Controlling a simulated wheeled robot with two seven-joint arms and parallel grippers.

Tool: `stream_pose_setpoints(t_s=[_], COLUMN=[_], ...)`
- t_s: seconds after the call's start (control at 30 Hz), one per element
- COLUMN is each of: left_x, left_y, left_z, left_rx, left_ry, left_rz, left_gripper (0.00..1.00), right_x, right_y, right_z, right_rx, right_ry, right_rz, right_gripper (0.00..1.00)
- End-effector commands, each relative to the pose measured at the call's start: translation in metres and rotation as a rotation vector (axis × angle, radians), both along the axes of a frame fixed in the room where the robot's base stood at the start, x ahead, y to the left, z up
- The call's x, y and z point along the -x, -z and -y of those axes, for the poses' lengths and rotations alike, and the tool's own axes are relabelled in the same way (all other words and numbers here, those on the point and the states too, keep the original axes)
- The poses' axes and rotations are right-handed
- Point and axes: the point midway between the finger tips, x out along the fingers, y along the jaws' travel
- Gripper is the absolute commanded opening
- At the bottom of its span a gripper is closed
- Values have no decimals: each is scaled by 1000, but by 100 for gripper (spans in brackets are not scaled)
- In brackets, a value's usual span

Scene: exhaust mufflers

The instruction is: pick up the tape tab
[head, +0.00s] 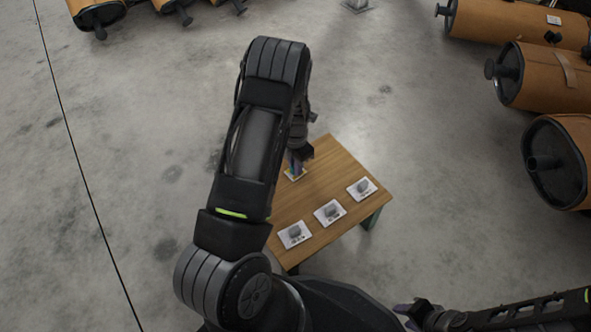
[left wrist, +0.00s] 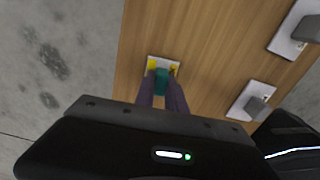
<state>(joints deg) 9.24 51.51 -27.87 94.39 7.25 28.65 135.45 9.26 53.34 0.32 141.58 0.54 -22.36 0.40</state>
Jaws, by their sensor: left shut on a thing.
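The tape tab is a small teal piece (left wrist: 161,79) between the purple fingertips of my left gripper (left wrist: 162,92) in the left wrist view. My left gripper is shut on it, over a small white card with yellow patches (left wrist: 152,63). I cannot tell whether the tab touches the card. In the head view my left gripper (head: 297,162) is low over the far left part of the wooden table (head: 332,162), and the tab is mostly hidden there. My right gripper (head: 412,311) is at the bottom right, away from the table; its opening is unclear.
Three white cards with grey pieces lie on the table: near left (head: 294,236), near middle (head: 330,213) and right (head: 362,189). Several brown mufflers (head: 545,77) lie at the right and top left. The concrete floor left of the table is clear.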

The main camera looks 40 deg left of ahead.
Motion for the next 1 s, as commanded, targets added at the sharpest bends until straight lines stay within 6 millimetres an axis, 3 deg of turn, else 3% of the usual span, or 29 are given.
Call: stream_pose_setpoints(t_s=[0.47,1.0], left_x=[0,-1], left_y=[-5,-94], left_z=[0,0], left_rx=[-1,0], left_ry=[0,0], left_rz=[0,1], left_gripper=[0,0], right_x=[0,7], right_y=[-3,-44], right_z=[0,1], right_rx=[0,-4], right_ry=[0,-9], right_rz=[-1,-20], right_gripper=[36,36])
